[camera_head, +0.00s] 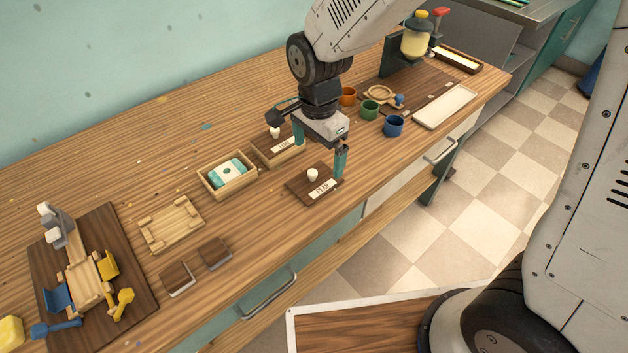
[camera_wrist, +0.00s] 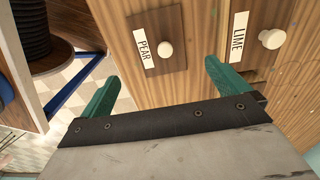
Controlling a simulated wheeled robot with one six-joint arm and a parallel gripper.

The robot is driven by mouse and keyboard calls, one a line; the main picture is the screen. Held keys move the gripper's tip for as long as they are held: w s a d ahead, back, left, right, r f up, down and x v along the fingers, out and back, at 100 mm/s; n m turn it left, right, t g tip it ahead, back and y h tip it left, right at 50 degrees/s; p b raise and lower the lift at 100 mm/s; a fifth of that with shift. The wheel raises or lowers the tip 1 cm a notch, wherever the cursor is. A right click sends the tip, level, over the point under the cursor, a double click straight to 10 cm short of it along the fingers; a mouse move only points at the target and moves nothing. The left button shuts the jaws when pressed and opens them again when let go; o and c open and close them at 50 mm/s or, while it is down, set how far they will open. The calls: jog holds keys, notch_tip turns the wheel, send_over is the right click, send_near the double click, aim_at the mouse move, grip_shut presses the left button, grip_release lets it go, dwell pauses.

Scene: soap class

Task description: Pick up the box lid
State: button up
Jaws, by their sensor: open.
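A dark brown lid with a white knob and a PEAR label (camera_head: 302,188) lies flat on the counter, near its front edge. It also shows in the wrist view (camera_wrist: 150,20), ahead of the fingers. A second dark lid labelled LIME (camera_head: 266,143) sits behind it, apparently on a light wooden box; in the wrist view it is at the right (camera_wrist: 232,62). An open wooden box (camera_head: 207,187) holding a teal-and-white soap package stands left of both. My gripper (camera_head: 319,160) is open and empty, with its green fingers above and slightly behind the PEAR lid, apart from both knobs.
A wooden tray (camera_head: 172,224) and two small dark blocks (camera_head: 214,253) are to the left. Orange, green and blue (camera_head: 394,126) cups stand to the right, near a white tray (camera_head: 445,105). A dark board with toy-like parts lies far left.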

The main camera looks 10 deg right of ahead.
aim_at(316, 173)
notch_tip(316, 173, down, 8)
jog(key=shift+a+r, duration=0.15)
jog(key=c, duration=1)
